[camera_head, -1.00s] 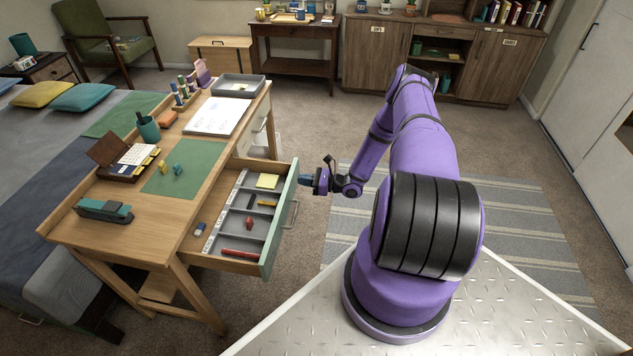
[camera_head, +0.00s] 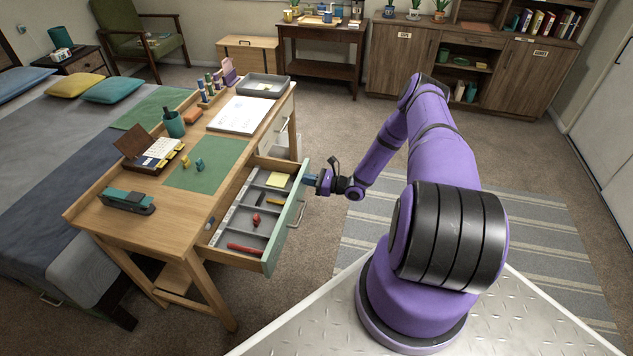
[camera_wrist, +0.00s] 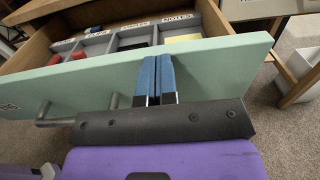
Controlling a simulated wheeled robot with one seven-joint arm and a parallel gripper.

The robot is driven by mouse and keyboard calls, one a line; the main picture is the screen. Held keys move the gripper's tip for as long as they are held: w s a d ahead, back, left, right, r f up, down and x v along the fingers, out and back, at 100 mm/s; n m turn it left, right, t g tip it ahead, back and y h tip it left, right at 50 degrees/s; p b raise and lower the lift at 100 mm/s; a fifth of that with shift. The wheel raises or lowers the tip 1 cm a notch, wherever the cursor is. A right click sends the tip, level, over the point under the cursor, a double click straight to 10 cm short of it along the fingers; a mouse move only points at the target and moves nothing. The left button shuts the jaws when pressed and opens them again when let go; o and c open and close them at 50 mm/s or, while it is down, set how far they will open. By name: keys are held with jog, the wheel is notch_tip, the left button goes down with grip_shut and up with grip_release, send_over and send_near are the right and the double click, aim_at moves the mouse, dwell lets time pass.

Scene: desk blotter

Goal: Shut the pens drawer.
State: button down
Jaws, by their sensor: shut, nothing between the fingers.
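The pens drawer (camera_head: 287,223) has a pale green front and stands pulled out of the wooden desk (camera_head: 160,222). Its grey organiser holds a red pen, a red item, yellow notes and other small things. In the wrist view the green front (camera_wrist: 230,62) crosses the picture, with a metal handle (camera_wrist: 62,122) at the left. My gripper (camera_head: 309,180) is shut and empty at the outer face of the front, near its far end. In the wrist view its blue fingers (camera_wrist: 157,78) are together against or very close to the front; contact is hard to tell.
Another drawer (camera_head: 284,122) with a light front is beyond. Striped rug and open floor lie to the right.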

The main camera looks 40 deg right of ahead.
jog(key=x, duration=1.9)
jog(key=shift+w+a, duration=0.1)
jog(key=shift+w, duration=0.05)
